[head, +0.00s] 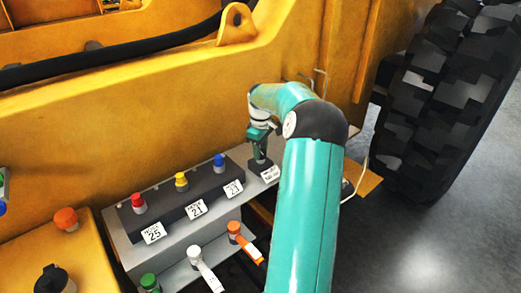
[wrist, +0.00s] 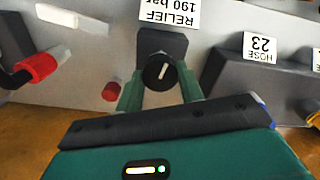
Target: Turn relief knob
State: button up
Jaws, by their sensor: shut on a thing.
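The relief knob (wrist: 159,72) is a round black knob with a white pointer line, on a dark mount below the upside-down label "RELIEF 190 bar" (wrist: 170,13) in the wrist view. The pointer is close to upright, leaning slightly right at its top. My gripper (wrist: 161,82) is shut on the knob, one teal finger on each side. In the head view my gripper (head: 258,150) reaches the right end of the grey panel, and the knob is largely hidden beneath it.
The grey panel (head: 118,229) carries red (head: 138,202), yellow (head: 181,181) and blue (head: 219,162) fittings on a dark block with labels 25, 21 and 23. A yellow machine body (head: 140,120) rises behind; a large tyre (head: 448,100) stands right.

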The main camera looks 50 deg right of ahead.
jog(key=m, duration=0.4)
jog(key=shift+m, duration=0.3)
jog(key=m, duration=0.9)
jog(key=shift+m, duration=1.8)
jog(key=o, duration=1)
